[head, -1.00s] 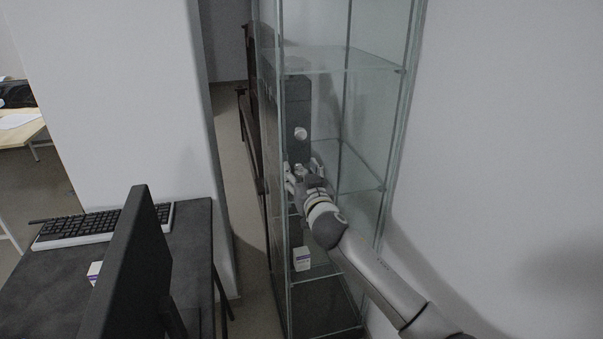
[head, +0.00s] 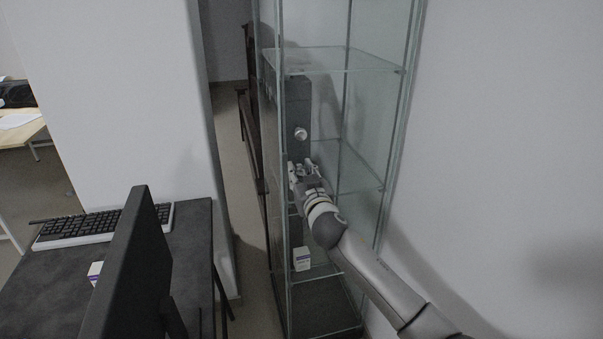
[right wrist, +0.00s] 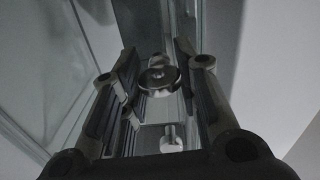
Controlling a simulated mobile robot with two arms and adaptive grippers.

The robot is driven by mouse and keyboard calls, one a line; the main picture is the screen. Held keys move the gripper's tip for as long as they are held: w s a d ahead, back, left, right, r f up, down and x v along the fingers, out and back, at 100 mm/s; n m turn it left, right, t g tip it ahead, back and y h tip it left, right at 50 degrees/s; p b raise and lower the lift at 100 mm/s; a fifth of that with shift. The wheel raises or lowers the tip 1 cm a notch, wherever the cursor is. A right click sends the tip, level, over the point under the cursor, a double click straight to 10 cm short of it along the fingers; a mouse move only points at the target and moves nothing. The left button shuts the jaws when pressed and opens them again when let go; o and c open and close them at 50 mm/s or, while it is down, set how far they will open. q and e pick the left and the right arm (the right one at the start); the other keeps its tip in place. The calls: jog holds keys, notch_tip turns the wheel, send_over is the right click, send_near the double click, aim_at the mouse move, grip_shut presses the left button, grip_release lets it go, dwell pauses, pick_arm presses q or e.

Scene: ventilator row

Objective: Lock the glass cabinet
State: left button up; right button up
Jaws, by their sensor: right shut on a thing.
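The glass cabinet (head: 381,165) stands upright in the middle of the head view, with clear panes and glass shelves. A dark upright panel with a round silver knob (head: 300,134) shows at its front left. My right gripper (head: 303,170) is at the cabinet, just below that knob. A second pale round knob (right wrist: 170,139) shows lower between the fingers. The exact contact is hard to see. My left gripper is not in view.
A small white box (head: 302,259) sits on a low cabinet shelf. A dark desk (head: 60,285) with a keyboard (head: 105,225) and a monitor (head: 128,270) stands at the left. A white wall (head: 510,150) is close on the right. A narrow passage lies left of the cabinet.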

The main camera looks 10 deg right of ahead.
jog(key=n+p, duration=0.1)
jog(key=n, duration=0.3)
jog(key=n+p, duration=0.1)
jog(key=n, duration=0.3)
jog(key=shift+n+p, duration=0.3)
jog(key=shift+p, duration=0.05)
jog(key=n+p, duration=0.1)
jog(key=n, duration=0.3)
jog(key=shift+f+n+p, duration=0.1)
jog(key=shift+n+p, duration=0.75)
jog(key=shift+n, duration=1.45)
jog(key=o, duration=1)
